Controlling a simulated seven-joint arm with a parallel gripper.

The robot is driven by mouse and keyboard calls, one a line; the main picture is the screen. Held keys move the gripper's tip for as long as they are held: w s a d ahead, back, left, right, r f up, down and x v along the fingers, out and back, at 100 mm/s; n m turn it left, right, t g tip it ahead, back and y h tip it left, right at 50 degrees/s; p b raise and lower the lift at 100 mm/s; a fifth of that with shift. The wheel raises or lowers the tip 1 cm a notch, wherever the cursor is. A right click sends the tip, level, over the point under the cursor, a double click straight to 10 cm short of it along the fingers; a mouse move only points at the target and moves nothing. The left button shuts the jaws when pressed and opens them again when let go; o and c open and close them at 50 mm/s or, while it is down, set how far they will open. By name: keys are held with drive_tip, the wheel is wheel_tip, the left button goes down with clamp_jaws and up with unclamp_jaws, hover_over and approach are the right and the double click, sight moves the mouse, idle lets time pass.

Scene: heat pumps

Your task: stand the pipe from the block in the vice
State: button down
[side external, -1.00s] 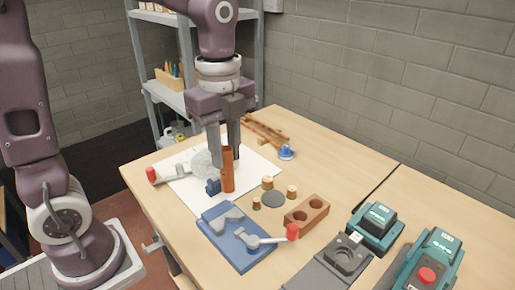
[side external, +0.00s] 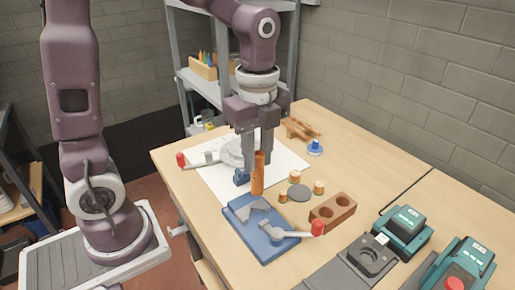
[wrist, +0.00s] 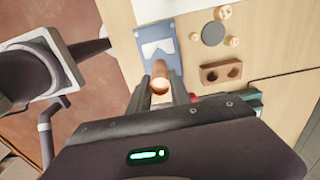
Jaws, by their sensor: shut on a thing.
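My gripper (side external: 257,158) is shut on an upright copper pipe (side external: 258,180). The pipe's lower end shows just behind the far edge of the vice, apparently above the table; the exact gap is unclear. In the wrist view the pipe (wrist: 160,78) stands between my fingers, its open end facing the camera. The vice has a blue base (side external: 268,248), grey V-shaped jaws (side external: 254,214) and a red-tipped lever (side external: 317,229). In the wrist view the vice (wrist: 157,32) is partly covered by the pipe. The brown block (side external: 332,211) to the right has two holes that look empty.
White paper (side external: 208,181) bears a grey round tool with a red-tipped lever (side external: 182,160) and blue part (side external: 242,176), close beside the pipe. A dark disc (side external: 300,193) and several small copper fittings (side external: 319,187) lie between pipe and block. Teal devices (side external: 404,229) stand right.

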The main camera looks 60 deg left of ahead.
sight(258, 190)
drive_tip(key=shift+f, duration=2.25)
drive_tip(key=shift+f, duration=2.45)
drive_tip(key=c, duration=1.1)
unclamp_jaws()
